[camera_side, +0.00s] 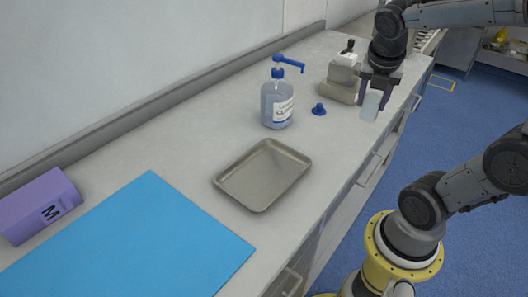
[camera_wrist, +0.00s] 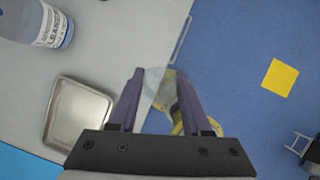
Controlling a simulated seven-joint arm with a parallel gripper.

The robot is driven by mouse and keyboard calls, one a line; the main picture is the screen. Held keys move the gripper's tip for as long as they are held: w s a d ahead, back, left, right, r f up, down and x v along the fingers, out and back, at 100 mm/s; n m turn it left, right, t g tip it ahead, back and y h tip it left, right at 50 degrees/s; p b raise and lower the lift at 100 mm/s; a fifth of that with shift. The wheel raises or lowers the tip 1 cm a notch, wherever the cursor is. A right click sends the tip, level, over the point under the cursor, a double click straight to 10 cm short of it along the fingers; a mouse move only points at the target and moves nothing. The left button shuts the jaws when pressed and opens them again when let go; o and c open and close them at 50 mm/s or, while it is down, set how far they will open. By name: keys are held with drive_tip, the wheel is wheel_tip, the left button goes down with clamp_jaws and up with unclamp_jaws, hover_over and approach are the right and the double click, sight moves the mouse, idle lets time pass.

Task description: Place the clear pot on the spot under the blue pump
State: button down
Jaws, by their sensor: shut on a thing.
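My gripper (camera_side: 376,93) is shut on a small clear pot (camera_side: 370,106), held above the counter's right edge at the far end. In the wrist view the see-through pot (camera_wrist: 154,82) sits between my two fingers (camera_wrist: 155,74), with floor and counter showing behind it. The clear bottle (camera_side: 277,106) with the blue pump (camera_side: 287,66) stands upright on the counter, left of my gripper. The pump's spout points right. The bottle also shows at the top left of the wrist view (camera_wrist: 38,20). No marked spot is clearly visible under the spout.
A small blue knobbed piece (camera_side: 319,109) lies right of the bottle. A grey device (camera_side: 344,78) stands behind it, close to my gripper. An empty metal tray (camera_side: 262,177) lies in front of the bottle. A blue mat (camera_side: 135,240) and purple box (camera_side: 40,205) lie at the near left.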

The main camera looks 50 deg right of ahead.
drive_tip(key=w+a+f+m+g, duration=0.1)
drive_tip(key=w+a+m+g, duration=0.2)
drive_tip(key=w, duration=0.4)
drive_tip(key=w+a+f+m+y, duration=0.1)
drive_tip(key=w+a+f+m, duration=0.15)
drive_tip(key=w+m, duration=0.4)
drive_tip(key=w+a+f+m+g, duration=0.1)
drive_tip(key=w+a+m+g, duration=0.2)
drive_tip(key=w, duration=0.5)
drive_tip(key=w+a+f+m, duration=0.1)
drive_tip(key=a, duration=0.1)
drive_tip(key=w+a+f+m+y, duration=0.1)
drive_tip(key=w+a+f+m, duration=0.2)
drive_tip(key=a+m, duration=0.1)
drive_tip(key=shift+w+a+f+m+y, duration=0.2)
drive_tip(key=shift+a+f+m+y, duration=0.1)
drive_tip(key=shift+y, duration=0.1)
